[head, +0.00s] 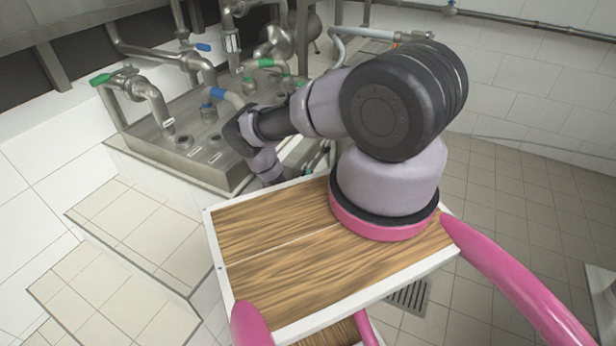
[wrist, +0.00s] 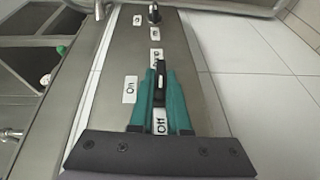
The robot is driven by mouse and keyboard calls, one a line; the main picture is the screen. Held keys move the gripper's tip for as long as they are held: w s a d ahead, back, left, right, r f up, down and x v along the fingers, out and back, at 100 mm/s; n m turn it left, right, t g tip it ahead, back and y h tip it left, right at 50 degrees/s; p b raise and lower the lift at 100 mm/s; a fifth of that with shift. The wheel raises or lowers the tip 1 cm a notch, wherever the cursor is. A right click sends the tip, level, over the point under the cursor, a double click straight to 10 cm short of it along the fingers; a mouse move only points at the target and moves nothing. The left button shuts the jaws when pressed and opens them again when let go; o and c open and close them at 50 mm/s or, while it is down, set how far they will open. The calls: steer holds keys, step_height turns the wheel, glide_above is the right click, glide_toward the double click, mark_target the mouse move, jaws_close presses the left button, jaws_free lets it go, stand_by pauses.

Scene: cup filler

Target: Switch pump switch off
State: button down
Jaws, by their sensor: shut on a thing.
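In the wrist view, my gripper (wrist: 161,72) has two teal fingers closed around a black rotary switch (wrist: 160,90) on a steel panel. The fingers sit on both sides of the knob and hide parts of it. An "On" label (wrist: 130,90) lies to the left of the knob. An "Off" label (wrist: 159,121) lies below it, between the fingers. The knob looks lengthwise along the fingers, but its exact pointing is hard to tell. In the head view the gripper and switch are hidden behind my arm.
A second black knob (wrist: 154,13) with small labels is farther up the panel. White tiled steps (head: 130,215) stand in front. Tiled floor (head: 510,230) is open at right.

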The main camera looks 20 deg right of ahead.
steer(key=shift+a+n+t, duration=0.1)
steer(key=shift+n+t, duration=0.2)
steer(key=shift+t, duration=0.3)
steer(key=c, duration=0.9)
jaws_free()
steer(key=shift+f, duration=0.1)
